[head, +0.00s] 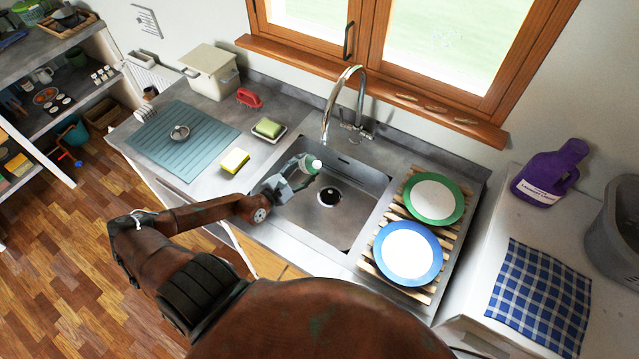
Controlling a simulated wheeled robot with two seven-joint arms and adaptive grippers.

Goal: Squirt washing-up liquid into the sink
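The steel sink (345,216) is set in the counter below the window, with a dark drain (330,196) in its floor. My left gripper (298,170) is over the left part of the sink. It is shut on a small green bottle with a white cap (312,164), which looks like the washing-up liquid. The bottle is tilted, with its cap toward the right, over the basin. The gripper fingers hide part of the bottle. I cannot see any liquid coming out. My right gripper is not in view.
A chrome tap (340,95) arches behind the sink. A yellow sponge (235,160) and green soap on a dish (267,128) lie to the left. Right of the sink, a wooden rack (372,268) carries a green-rimmed plate (434,198) and a blue-rimmed plate (408,253).

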